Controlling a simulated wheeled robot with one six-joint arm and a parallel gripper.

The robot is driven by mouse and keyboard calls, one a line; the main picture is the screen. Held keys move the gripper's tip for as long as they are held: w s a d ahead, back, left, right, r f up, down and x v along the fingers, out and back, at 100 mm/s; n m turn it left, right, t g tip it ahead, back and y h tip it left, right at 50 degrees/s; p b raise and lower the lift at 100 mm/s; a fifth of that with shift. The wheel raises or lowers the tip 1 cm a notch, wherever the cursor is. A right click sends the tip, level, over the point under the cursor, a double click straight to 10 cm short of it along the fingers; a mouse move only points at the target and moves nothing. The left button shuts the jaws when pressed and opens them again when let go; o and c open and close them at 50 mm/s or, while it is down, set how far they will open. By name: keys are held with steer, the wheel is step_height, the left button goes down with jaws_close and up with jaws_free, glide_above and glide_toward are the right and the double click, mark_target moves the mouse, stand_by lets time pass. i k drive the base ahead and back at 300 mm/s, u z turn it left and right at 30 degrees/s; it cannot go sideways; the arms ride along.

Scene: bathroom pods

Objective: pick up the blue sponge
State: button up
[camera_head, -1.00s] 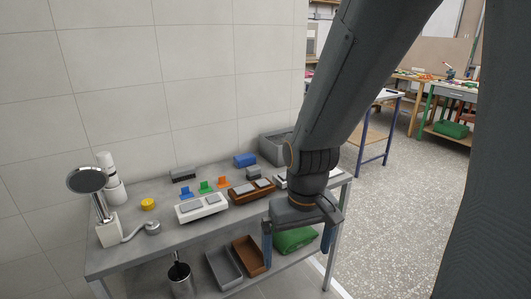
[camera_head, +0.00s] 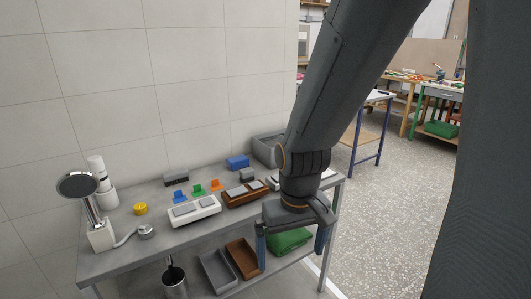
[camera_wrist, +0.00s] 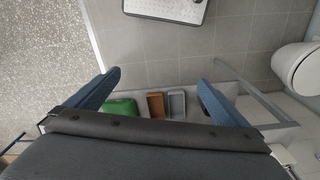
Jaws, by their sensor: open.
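The blue sponge (camera_head: 237,162) is a small blue block at the back of the grey bench top, near the wall and left of a grey bin. My gripper (camera_head: 290,243) hangs at the front right edge of the bench, fingers pointing down, apart from the sponge and nearer the camera. Its two blue fingers are spread, with nothing between them. In the wrist view my gripper (camera_wrist: 159,80) is also open and empty; the sponge does not show there.
The bench (camera_head: 118,250) also holds a white tray (camera_head: 195,212), a brown tray (camera_head: 243,194), small coloured pieces, a yellow disc (camera_head: 140,208) and a shower head (camera_head: 77,185). A grey bin (camera_head: 266,150) stands right of the sponge.

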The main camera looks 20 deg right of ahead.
mark_target(236, 163)
steer(key=z, duration=0.15)
steer(key=i, duration=1.4)
steer(key=z, duration=0.1)
